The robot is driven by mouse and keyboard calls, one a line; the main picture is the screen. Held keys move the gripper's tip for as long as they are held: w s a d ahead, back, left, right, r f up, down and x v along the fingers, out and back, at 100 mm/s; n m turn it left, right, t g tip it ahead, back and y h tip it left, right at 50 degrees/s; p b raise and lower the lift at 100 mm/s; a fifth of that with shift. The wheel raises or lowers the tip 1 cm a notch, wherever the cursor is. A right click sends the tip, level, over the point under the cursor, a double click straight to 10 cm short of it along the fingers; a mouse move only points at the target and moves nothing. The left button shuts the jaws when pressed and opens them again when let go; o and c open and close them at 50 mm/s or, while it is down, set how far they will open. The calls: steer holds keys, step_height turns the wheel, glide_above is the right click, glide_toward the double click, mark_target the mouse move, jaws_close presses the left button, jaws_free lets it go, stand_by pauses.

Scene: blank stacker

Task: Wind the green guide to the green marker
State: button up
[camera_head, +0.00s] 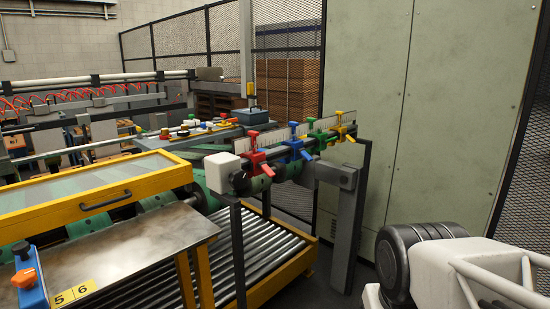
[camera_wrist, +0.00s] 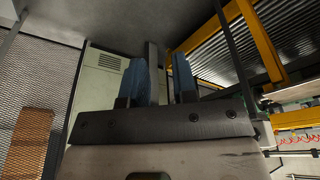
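The green guide (camera_head: 321,133) sits on a dark rail in the head view, between the blue guide (camera_head: 297,147) and the yellow guide (camera_head: 343,129). The red guide (camera_head: 257,157) is at the near end. A pale scale strip (camera_head: 275,137) runs behind the guides. I cannot make out a green marker on it at this size. My gripper (camera_wrist: 158,72) shows in the wrist view with its two blue fingers apart and nothing between them. It is outside the head view, and no guide shows in the wrist view.
A white block (camera_head: 227,172) caps the rail's near end. A grey post (camera_head: 344,225) supports the rail, and a roller conveyor (camera_head: 265,255) lies below. A yellow-framed cover (camera_head: 100,195) and a metal table (camera_head: 125,252) stand at left. Pale cabinets (camera_head: 425,110) stand behind.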

steer(key=o, duration=1.2)
steer(key=w+t, duration=0.1)
steer(key=w, duration=0.2)
steer(key=w+r, duration=0.1)
steer(key=w, duration=0.2)
steer(key=w+t, duration=0.1)
steer(key=w, duration=0.2)
steer(key=shift+w+d+r+n+t+h, duration=0.15)
steer(key=shift+w+n+t+h, duration=0.05)
steer(key=shift+n+t+h, duration=0.1)
steer(key=w+a+r+n+t, duration=0.1)
steer(key=w+a+t, duration=0.1)
steer(key=w, duration=0.6)
steer(key=w+a+r+n+t+y, duration=0.1)
steer(key=w+t, duration=0.2)
steer(key=w, duration=0.5)
steer(key=shift+w+a+r, duration=0.35)
steer(key=shift+w+r, duration=0.05)
steer(key=n+t+y, duration=0.2)
steer(key=n+y, duration=0.7)
steer(key=y, duration=0.4)
glide_toward(241, 182)
steer(key=x, duration=0.3)
steer(key=shift+s+d, duration=0.1)
steer(key=shift+x, duration=3.9)
steer(key=shift+d, duration=0.1)
steer(key=shift+c, duration=0.2)
